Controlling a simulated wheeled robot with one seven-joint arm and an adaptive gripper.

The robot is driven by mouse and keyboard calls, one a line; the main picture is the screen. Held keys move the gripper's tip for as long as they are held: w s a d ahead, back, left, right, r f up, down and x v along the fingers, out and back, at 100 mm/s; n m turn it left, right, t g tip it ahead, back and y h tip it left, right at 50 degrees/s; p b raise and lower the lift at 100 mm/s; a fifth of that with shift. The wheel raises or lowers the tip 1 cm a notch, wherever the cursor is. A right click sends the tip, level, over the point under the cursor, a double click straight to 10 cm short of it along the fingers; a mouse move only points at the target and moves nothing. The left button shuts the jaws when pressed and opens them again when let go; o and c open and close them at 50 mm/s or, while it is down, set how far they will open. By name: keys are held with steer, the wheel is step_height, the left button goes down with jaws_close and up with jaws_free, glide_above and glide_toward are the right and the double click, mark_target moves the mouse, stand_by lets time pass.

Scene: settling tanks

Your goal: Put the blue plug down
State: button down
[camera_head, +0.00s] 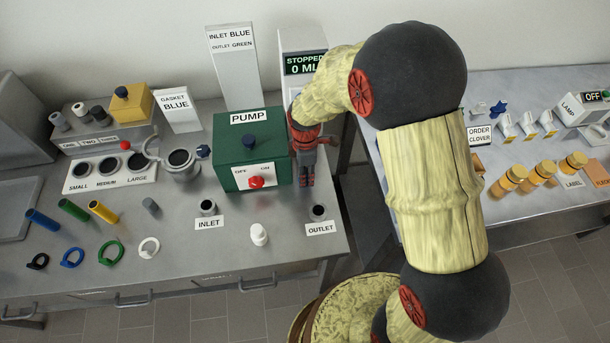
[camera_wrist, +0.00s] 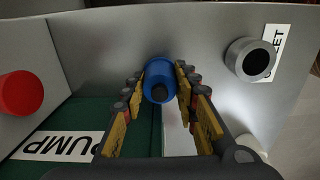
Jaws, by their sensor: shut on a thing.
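The blue plug (camera_wrist: 159,74) sits between the fingertips of my gripper (camera_wrist: 158,84) in the wrist view, with a dark round end facing the camera. In the head view my gripper (camera_head: 304,175) points down at the right side of the green pump box (camera_head: 229,178), behind the outlet port. The plug cannot be made out there. The outlet port (camera_head: 318,211) stands on the bench just in front of the gripper and shows as a grey ring with a dark hole (camera_wrist: 249,60) in the wrist view. Whether the plug touches the bench cannot be told.
The inlet port (camera_head: 208,207) and a white plug-like piece (camera_head: 259,234) stand in front of the pump. Coloured tubes and rings (camera_head: 73,209) lie at the left. Bare bench (camera_head: 272,211) lies between the ports. A second bench (camera_head: 528,220) is at the right, across a gap.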

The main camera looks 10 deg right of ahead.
steer(key=c, duration=1.4)
jaws_free()
steer(key=shift+f, duration=0.1)
steer(key=s+d+r+m+t+p, duration=0.1)
steer(key=s+d+r+m, duration=0.1)
steer(key=r, duration=0.9)
steer(key=s+d+r+m+t+p, duration=0.1)
steer(key=s+r+m+p, duration=0.1)
steer(key=r, duration=0.9)
steer(key=s+d+r+m+t, duration=0.1)
steer(key=s+d+r+m, duration=0.1)
steer(key=s+r+m, duration=0.1)
steer(key=s+d+r+m+t, duration=0.1)
steer(key=s+d+r+m, duration=0.2)
steer(key=s+m, duration=0.3)
steer(key=s+d+r+m+t, duration=0.1)
steer(key=s+d+r+m, duration=0.1)
steer(key=s+r+m, duration=0.3)
steer(key=shift+s+d+r+t, duration=0.1)
steer(key=shift+s+t, duration=0.05)
steer(key=shift+s, duration=0.75)
steer(key=shift+s+d+r+t, duration=0.1)
steer(key=shift+s+t, duration=0.05)
steer(key=shift+s, duration=0.7)
